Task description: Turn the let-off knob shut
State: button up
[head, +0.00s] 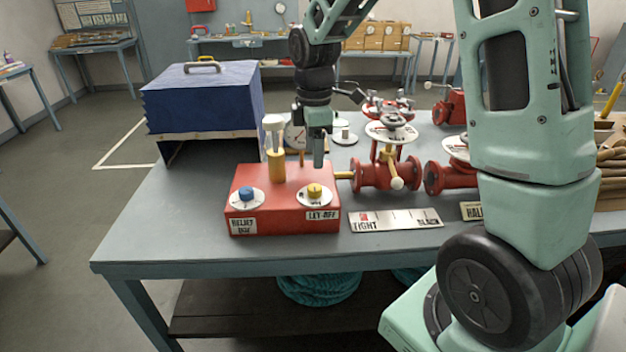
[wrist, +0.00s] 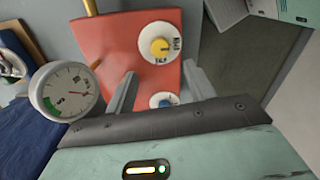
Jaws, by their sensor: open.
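The let-off knob (head: 314,191) is yellow on a round white dial, on top of the red box's right side, above a label reading LET-OFF. The wrist view shows it too (wrist: 160,47), beyond my fingertips; its dial lettering is too small to read surely. A blue knob (head: 247,194) on a similar dial sits at the box's left; it is partly hidden in the wrist view (wrist: 164,99). My gripper (head: 318,160) points down above the back of the red box (head: 277,222), behind the let-off knob. In the wrist view my gripper (wrist: 158,78) is open, with nothing between its fingers.
Red valves and pipes (head: 385,175) stand to the right. A blue cover (head: 203,98) stands back left. The table's front left (head: 165,235) is clear.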

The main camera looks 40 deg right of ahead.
aim_at(314, 187)
notch_tip(314, 187, down, 9)
jog(key=shift+p, duration=0.6)
jog(key=c, duration=1)
